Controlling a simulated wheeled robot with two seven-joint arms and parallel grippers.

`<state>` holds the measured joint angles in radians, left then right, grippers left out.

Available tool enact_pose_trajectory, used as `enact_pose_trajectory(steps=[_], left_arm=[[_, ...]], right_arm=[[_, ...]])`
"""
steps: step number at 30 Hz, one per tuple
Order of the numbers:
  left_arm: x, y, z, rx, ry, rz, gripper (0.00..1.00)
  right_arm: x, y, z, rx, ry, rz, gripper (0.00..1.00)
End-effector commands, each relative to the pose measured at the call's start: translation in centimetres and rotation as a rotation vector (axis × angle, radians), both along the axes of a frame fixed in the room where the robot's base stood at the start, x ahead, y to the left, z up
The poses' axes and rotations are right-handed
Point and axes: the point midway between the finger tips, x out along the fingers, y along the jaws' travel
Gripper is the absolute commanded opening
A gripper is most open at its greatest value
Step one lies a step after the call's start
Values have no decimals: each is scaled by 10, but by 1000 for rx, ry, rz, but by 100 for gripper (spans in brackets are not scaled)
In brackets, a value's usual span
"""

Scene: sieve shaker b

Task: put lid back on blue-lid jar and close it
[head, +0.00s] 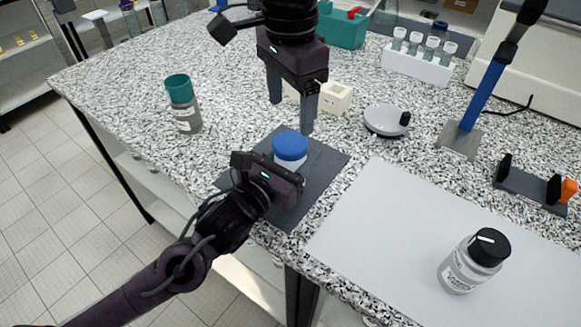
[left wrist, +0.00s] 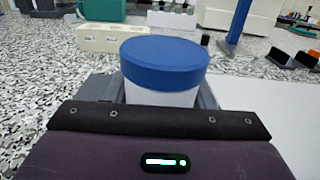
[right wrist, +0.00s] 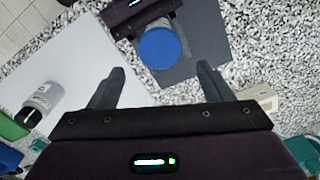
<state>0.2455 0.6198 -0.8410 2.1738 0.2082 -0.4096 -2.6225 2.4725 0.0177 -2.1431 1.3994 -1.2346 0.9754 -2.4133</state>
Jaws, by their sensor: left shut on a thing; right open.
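The blue lid (head: 290,146) sits on top of the pale jar (left wrist: 160,98), on the dark mat (head: 325,160). In the left wrist view the lid (left wrist: 165,62) looks level on the jar; whether it is screwed tight cannot be told. My left gripper (head: 287,166) is shut on the jar body below the lid, from the near side. My right gripper (head: 291,115) is open and empty, pointing down above and behind the jar. In the right wrist view the lid (right wrist: 160,48) shows beyond the open fingers, apart from them.
A teal-lidded jar (head: 183,108) stands left of the mat. A black-lidded jar (head: 472,264) stands on the white sheet (head: 385,235) at right. A cream block (head: 336,98), a round white device (head: 384,120) and a vial rack (head: 416,66) stand behind.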

Motion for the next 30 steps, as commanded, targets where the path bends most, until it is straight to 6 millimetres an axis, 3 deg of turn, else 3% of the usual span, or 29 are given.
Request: enact_pose_trajectory(steps=[15,27,30], left_arm=[[0,0,0,0,0,0,0],[0,0,0,0,0,0,0],[0,0,0,0,0,0,0]], right_arm=[[0,0,-69,1,3,0,73],[0,0,-75,0,0,-1,73],[0,0,-75,0,0,-1,60]])
